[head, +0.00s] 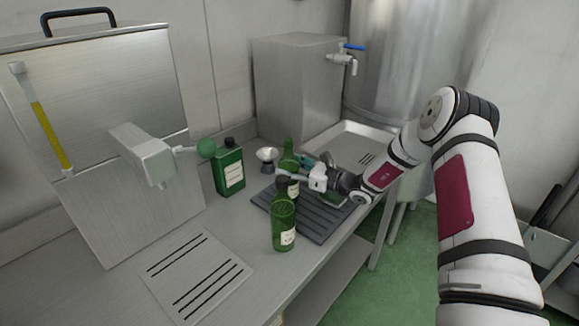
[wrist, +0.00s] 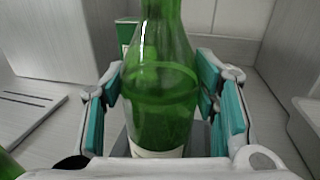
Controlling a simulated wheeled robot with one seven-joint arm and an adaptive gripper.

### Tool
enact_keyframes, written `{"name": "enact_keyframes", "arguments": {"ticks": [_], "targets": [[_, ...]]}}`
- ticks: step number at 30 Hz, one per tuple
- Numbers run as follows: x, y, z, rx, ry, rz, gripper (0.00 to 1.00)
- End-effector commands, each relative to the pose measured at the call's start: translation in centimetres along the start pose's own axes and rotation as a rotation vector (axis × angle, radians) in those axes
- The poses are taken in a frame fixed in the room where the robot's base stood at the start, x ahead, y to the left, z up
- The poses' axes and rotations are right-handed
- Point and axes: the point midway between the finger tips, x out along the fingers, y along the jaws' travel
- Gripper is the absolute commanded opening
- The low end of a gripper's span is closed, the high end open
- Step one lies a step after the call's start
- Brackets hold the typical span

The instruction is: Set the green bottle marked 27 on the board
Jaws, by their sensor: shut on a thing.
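A green glass bottle (head: 289,160) with a pale label stands upright between the fingers of my gripper (head: 300,172). My gripper is shut on it; in the wrist view the bottle (wrist: 160,95) sits between the teal finger pads. The dark grey ribbed board (head: 328,226) lies on the bench below. The held bottle's base is hidden, so I cannot tell whether it touches the board. A second green bottle (head: 284,222) with a pale label stands in front, by the board's near left edge. I cannot read the number on either label.
A dark green canister (head: 229,172) and a metal funnel (head: 268,155) stand behind the board. A steel tank (head: 95,110) with a green-knobbed tap (head: 207,148) is at left. A slotted plate (head: 197,272) lies at front left. A steel tray (head: 350,138) is at back right.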

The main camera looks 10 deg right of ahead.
Motion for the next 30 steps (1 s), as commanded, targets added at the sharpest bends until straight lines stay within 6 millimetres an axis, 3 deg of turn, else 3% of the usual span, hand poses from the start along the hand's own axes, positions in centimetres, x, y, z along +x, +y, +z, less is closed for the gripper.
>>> {"name": "enact_keyframes", "arguments": {"ticks": [1,3,15,20,30], "targets": [[0.0,0.0,-0.1,0.000,0.000,0.000,0.61],[0.0,0.0,0.0,0.000,0.000,0.000,0.74],[0.0,0.0,0.5,-0.001,0.000,0.000,0.74],[-2.3,-0.2,0.3,0.001,0.001,-0.004,0.74],[-9.1,-0.1,0.3,0.001,0.000,-0.003,0.74]]}}
